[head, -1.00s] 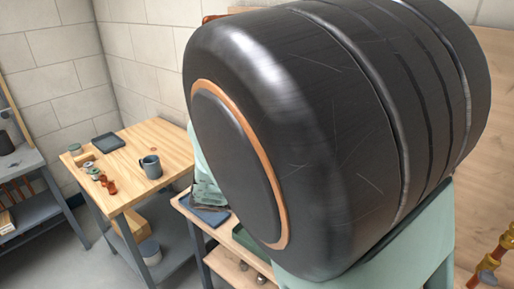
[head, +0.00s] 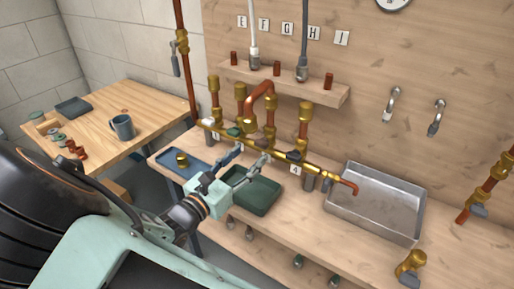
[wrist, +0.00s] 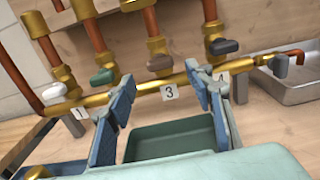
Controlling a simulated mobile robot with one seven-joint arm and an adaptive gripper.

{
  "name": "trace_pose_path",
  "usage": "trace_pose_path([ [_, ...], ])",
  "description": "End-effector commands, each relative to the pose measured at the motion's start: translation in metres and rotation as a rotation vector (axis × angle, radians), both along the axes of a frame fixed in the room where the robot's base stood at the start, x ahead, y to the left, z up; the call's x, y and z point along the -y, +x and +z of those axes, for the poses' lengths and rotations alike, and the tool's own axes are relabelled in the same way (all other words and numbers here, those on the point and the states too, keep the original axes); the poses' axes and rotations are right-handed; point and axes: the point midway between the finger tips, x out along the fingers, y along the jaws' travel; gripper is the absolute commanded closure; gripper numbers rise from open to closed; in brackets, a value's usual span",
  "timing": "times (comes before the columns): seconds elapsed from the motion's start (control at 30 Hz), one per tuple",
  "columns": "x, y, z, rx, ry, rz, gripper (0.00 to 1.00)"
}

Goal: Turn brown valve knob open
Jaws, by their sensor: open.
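The brown valve knob (wrist: 159,62) sits on an upright brass valve above the label 3 in the wrist view. Its handle lies crosswise to its pipe. My gripper (wrist: 162,80) is open and empty, with its fingers pointing at the brass manifold (wrist: 182,82) on either side of label 3. The knob shows between and just beyond the fingertips, apart from them. In the head view my gripper (head: 252,153) is in front of the manifold, above the green tray; the brown knob is hard to make out there.
A green knob (wrist: 103,76) and white knob (wrist: 52,91) are left of the brown one; a black knob (wrist: 225,46) is to its right. The green tray (head: 262,208) lies below my gripper. A metal sink (head: 375,205) stands at right, a blue tray (head: 172,168) at left.

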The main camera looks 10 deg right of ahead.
Motion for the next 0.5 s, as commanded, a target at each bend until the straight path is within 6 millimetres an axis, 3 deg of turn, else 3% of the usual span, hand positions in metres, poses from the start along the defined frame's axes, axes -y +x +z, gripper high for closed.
trace_pose_path([
  [0.2,0.029,0.028,0.000,0.001,-0.001,-0.004,0.52],
  [0.5,0.044,0.043,0.000,0.000,0.001,-0.001,0.52],
])
